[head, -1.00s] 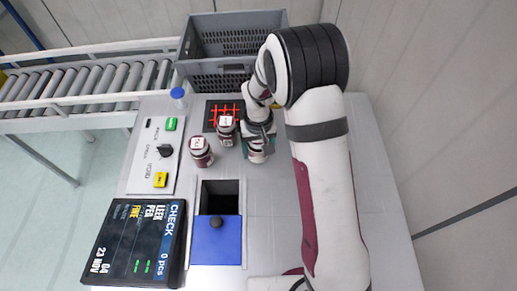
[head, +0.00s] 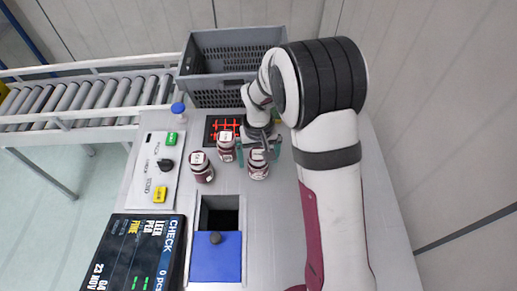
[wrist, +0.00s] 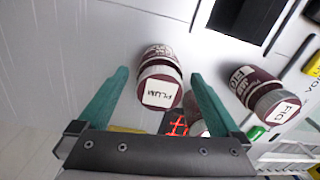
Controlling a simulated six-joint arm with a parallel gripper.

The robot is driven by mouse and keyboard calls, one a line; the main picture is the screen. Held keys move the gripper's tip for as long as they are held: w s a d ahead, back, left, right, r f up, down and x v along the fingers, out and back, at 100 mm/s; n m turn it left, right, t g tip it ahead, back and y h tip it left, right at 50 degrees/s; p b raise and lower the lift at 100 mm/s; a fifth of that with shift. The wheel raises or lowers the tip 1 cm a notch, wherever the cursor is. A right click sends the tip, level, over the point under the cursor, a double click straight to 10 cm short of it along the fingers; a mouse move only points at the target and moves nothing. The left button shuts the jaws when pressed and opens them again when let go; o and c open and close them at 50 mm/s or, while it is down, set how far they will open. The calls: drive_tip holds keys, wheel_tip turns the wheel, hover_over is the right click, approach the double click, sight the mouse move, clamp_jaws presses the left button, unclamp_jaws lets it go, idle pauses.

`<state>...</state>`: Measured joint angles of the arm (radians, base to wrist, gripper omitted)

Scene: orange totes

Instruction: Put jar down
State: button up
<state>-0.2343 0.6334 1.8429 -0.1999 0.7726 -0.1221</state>
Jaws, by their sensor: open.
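The jar labelled PLUM (wrist: 160,82) stands upright on the grey worktop; it also shows in the head view (head: 258,165), rightmost of three dark red jars with white lids. My gripper (wrist: 158,76) is open, with one teal finger on each side of this jar and a visible gap to both. In the head view my gripper (head: 258,152) is just behind the jar. The FIG jar (wrist: 258,92) stands to one side, leftmost in the head view (head: 202,168). The third jar (head: 226,147) stands between them, mostly hidden behind a finger in the wrist view.
A black pad with a red grid (head: 215,122) lies behind the jars, before a grey crate (head: 225,95). A blue-lidded bin (head: 216,262) with a dark opening, a button panel (head: 150,170) and a screen (head: 133,255) are near. The worktop right of the bin is clear.

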wheel_tip(320, 180, up, 7)
drive_tip(key=shift+r, duration=0.2)
drive_tip(key=shift+s+d+r, duration=0.1)
drive_tip(key=shift+r, duration=0.3)
drive_tip(key=s+d+r+m, duration=0.45)
drive_tip(key=s+r, duration=0.35)
drive_tip(key=s, duration=0.5)
drive_tip(key=s+d+m+y, duration=0.1)
drive_tip(key=s+m, duration=0.2)
drive_tip(key=s, duration=0.9)
drive_tip(key=shift+s+y, duration=0.35)
drive_tip(key=shift+y, duration=0.05)
